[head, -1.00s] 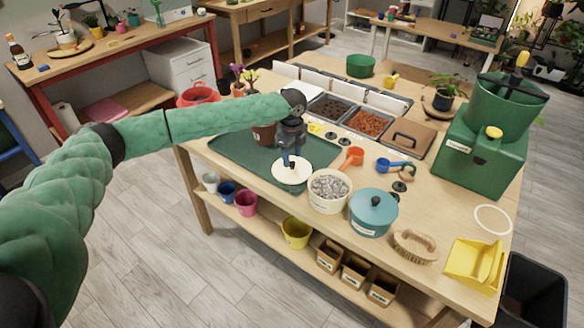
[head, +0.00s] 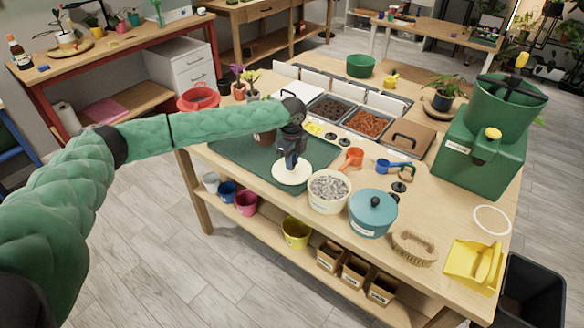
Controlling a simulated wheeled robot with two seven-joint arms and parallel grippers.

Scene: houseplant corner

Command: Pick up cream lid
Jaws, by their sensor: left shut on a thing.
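The cream lid (head: 290,175) is a pale round disc at the front edge of the dark green mat (head: 232,156) on the wooden table. My left gripper (head: 291,163) reaches down over it from above and is shut on its knob, which the fingers hide. The lid looks about level. What lies directly beneath it is mostly hidden, and I cannot tell whether it still touches anything below. My right gripper is not in view.
A cream pot of grey gravel (head: 328,190) stands close to the right of the lid. A teal lidded pot (head: 372,214) is further right. An orange scoop (head: 351,158) and a blue scoop (head: 394,166) lie behind. A brown pot (head: 264,138) stands on the mat.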

